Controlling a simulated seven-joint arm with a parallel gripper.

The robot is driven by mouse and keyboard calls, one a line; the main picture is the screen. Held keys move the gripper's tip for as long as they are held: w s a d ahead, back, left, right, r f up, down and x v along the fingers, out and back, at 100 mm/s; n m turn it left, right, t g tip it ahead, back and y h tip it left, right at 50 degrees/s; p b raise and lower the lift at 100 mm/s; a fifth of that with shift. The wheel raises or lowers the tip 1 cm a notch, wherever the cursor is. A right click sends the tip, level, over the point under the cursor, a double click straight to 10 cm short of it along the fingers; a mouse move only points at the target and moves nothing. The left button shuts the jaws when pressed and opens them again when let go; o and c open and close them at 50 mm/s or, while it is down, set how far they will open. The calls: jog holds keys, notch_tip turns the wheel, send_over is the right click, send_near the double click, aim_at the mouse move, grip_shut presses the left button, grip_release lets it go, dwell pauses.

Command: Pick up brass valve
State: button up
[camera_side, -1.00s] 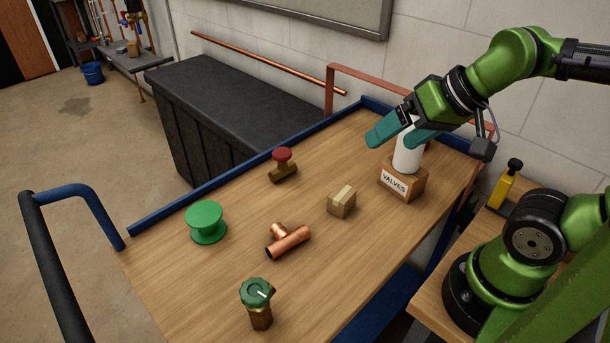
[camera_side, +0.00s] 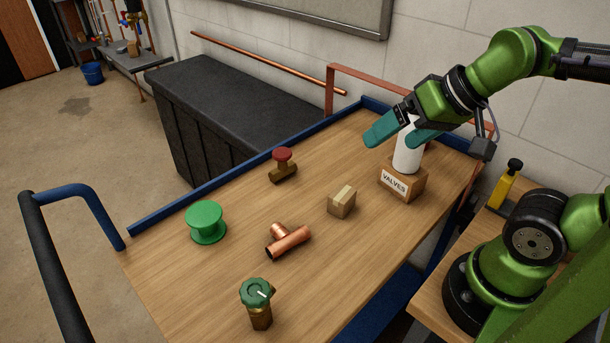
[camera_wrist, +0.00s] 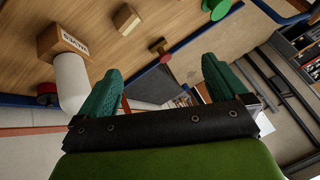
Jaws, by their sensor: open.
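A brass-bodied valve with a green round knob (camera_side: 257,304) stands upright near the front edge of the wooden cart top. A second brass-coloured piece with a red knob (camera_side: 283,165) sits farther back, and also shows in the wrist view (camera_wrist: 160,49). My gripper (camera_side: 404,133) is open and empty, high over the cart's far right end, well away from both. In the side view one finger overlaps a white cylinder (camera_side: 408,153) at the VALVES box (camera_side: 402,181); I cannot tell whether they touch. In the wrist view the space between my fingers (camera_wrist: 160,70) is empty.
A copper tee (camera_side: 288,242), a small cardboard box (camera_side: 342,201) and a green spool (camera_side: 206,222) stand apart on the cart. A blue rim (camera_side: 180,209) runs along the cart's back edge. A yellow bottle (camera_side: 503,184) stands at the right.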

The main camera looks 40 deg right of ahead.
jog(key=w+f+g, duration=0.1)
jog(key=f, duration=0.1)
jog(key=n+g+h, duration=0.2)
jog(key=n+g, duration=0.1)
jog(key=g, duration=0.3)
send_over(282, 163)
notch_tip(282, 163, down, 6)
notch_tip(282, 163, up, 2)
jog(key=w, duration=0.2)
jog(key=f, duration=1.1)
jog(key=shift+s+d, duration=0.35)
jog(key=shift+s, duration=0.05)
jog(key=shift+w+d+f, duration=0.1)
jog(key=shift+d+f, duration=0.05)
jog(key=shift+f, duration=1.3)
jog(key=shift+d+f, duration=0.15)
jog(key=shift+f, duration=1.25)
jog(key=shift+r, duration=0.1)
jog(key=c, duration=1.2)
